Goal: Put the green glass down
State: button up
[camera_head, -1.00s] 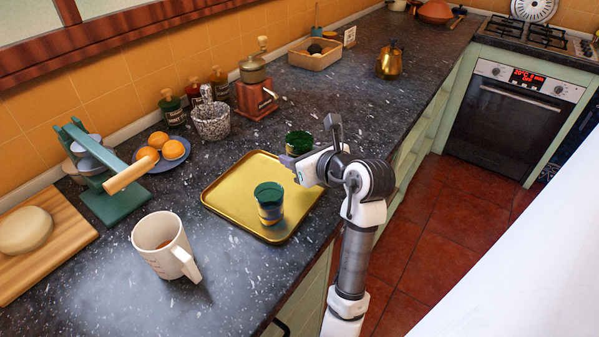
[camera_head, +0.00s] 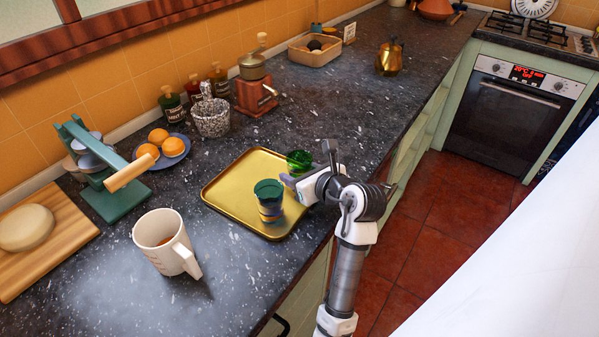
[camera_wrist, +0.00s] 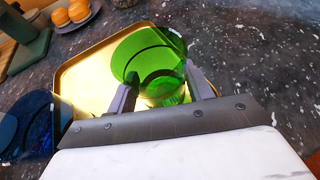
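The green glass (camera_head: 299,160) is see-through and sits between the fingers of my gripper (camera_head: 290,179), at the far right corner of the gold tray (camera_head: 231,190). In the wrist view the green glass (camera_wrist: 150,55) is tilted in the picture, with one finger of my gripper (camera_wrist: 162,90) on each side of it. Whether its base touches the tray is not clear. A blue-green glass (camera_head: 269,196) stands on the tray nearer the front; a blue glass (camera_wrist: 30,125) shows at the left of the wrist view.
A white measuring cup (camera_head: 165,243) stands left of the tray. Behind are a teal press (camera_head: 108,170), a plate of oranges (camera_head: 172,147), a speckled mortar (camera_head: 211,119) and a coffee grinder (camera_head: 255,90). The tray's left part is bare, and dark counter beyond the tray is clear.

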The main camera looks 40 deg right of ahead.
jog(key=o, duration=0.3)
jog(key=shift+r, duration=0.1)
jog(key=shift+s+r, duration=0.1)
jog(key=shift+r, duration=0.05)
jog(key=b+v, duration=0.2)
jog(key=v, duration=0.9)
jog(key=shift+s+r, duration=0.1)
jog(key=shift+s, duration=0.3)
